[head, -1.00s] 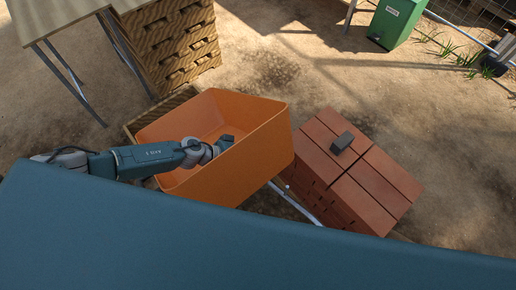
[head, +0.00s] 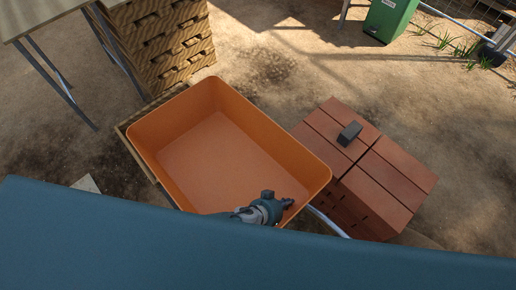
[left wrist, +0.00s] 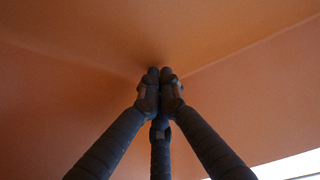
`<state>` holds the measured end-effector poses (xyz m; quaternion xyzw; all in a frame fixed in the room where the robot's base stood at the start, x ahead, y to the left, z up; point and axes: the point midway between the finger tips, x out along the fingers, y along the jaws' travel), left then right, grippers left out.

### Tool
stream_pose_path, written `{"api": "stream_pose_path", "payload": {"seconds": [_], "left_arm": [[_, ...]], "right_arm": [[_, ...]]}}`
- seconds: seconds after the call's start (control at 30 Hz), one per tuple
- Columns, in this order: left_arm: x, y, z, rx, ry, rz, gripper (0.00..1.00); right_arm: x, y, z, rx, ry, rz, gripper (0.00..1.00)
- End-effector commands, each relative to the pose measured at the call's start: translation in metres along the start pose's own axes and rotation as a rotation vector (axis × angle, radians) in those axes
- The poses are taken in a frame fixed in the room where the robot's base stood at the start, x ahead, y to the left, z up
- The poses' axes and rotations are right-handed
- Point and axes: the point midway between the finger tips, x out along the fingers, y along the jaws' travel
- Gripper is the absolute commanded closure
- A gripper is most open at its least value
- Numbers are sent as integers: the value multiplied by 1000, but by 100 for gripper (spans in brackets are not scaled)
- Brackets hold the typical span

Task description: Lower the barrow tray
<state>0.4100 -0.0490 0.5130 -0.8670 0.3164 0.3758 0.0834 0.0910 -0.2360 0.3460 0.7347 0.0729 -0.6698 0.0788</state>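The orange barrow tray (head: 215,150) sits in the middle of the head view, its open top and bare floor facing me. My left gripper (head: 288,203) is at the tray's near right corner, overlapping the near wall. In the left wrist view the fingers of my left gripper (left wrist: 158,78) come together at the tips with nothing seen between them. The orange tray surface (left wrist: 90,60) fills most of that view, close to the tips. I cannot tell whether they touch it. A pale metal barrow tube (head: 328,222) shows beside the tray's right end. My right gripper is not seen.
A stack of red bricks (head: 400,175) with a dark block (head: 349,133) on top stands close right of the tray. Wooden pallets (head: 165,45) and a table (head: 35,15) are at the upper left. A green bin (head: 388,18) stands far right. Open dirt lies behind.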

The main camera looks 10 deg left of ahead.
Motion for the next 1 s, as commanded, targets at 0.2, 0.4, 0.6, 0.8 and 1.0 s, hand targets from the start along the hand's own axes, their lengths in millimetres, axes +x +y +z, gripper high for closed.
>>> {"api": "stream_pose_path", "payload": {"seconds": [0.2, 0.4, 0.6, 0.8, 1.0], "left_arm": [[22, 4, 17, 0, 1, 2, 100], [26, 5, 20, -1, -1, 2, 100], [26, 5, 23, -1, -5, 1, 100], [25, 5, 25, -1, -8, 1, 100], [14, 3, 13, -3, -6, 1, 100]], "right_arm": [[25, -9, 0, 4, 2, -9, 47], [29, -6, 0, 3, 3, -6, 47], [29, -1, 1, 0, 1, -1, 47], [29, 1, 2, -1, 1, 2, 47], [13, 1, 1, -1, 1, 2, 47]]}}
